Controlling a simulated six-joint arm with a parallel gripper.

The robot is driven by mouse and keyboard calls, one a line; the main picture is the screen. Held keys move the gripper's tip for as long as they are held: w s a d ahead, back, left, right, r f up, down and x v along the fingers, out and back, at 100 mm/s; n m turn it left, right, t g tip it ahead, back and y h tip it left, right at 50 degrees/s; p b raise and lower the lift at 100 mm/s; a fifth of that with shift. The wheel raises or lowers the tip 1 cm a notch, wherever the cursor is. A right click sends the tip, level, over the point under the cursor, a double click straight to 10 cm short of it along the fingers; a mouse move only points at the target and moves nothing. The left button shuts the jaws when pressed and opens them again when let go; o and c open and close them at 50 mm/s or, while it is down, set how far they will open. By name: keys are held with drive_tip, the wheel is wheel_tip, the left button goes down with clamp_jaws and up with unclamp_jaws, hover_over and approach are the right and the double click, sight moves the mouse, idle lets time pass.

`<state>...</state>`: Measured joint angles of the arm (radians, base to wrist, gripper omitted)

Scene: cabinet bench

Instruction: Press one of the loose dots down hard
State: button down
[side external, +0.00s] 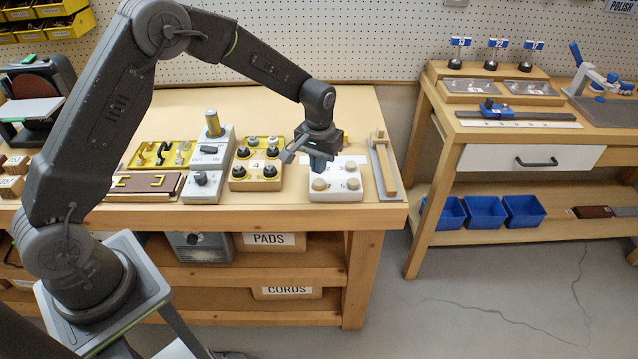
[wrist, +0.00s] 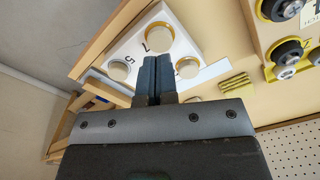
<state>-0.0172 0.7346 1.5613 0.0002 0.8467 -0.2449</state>
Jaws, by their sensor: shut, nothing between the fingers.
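A white block (side external: 336,194) with several round cream dots and printed numbers lies near the right end of the bench. In the side view, a front-left dot (side external: 320,184), a front-right dot (side external: 353,184) and a back-right dot (side external: 350,166) show. My gripper (side external: 318,168) is shut and empty, fingers pointing down over the block's back-left part, hiding what is there. In the wrist view, the shut fingers (wrist: 149,62) lie between a left dot (wrist: 118,70) and a right dot (wrist: 187,68), with another dot (wrist: 159,38) ahead. I cannot tell whether the fingertips touch anything.
A grey tray with a wooden bar (side external: 385,165) stands just right, near the bench end. Further left is a grey switch box (side external: 207,165). A second bench (side external: 510,130) stands across a gap.

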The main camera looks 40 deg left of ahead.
sight(319, 181)
wheel_tip(319, 181, up, 8)
drive_tip(key=shift+f, duration=0.2)
idle(0.6)
drive_tip(key=s+r+m+t, duration=0.1)
drive_tip(key=s+r+t, duration=0.2)
drive_tip(key=s+r, duration=1.1)
drive_tip(key=s+m+t, duration=0.2)
drive_tip(key=s, duration=1.3)
drive_tip(key=shift+d+t, duration=0.3)
drive_tip(key=shift+d, duration=0.15)
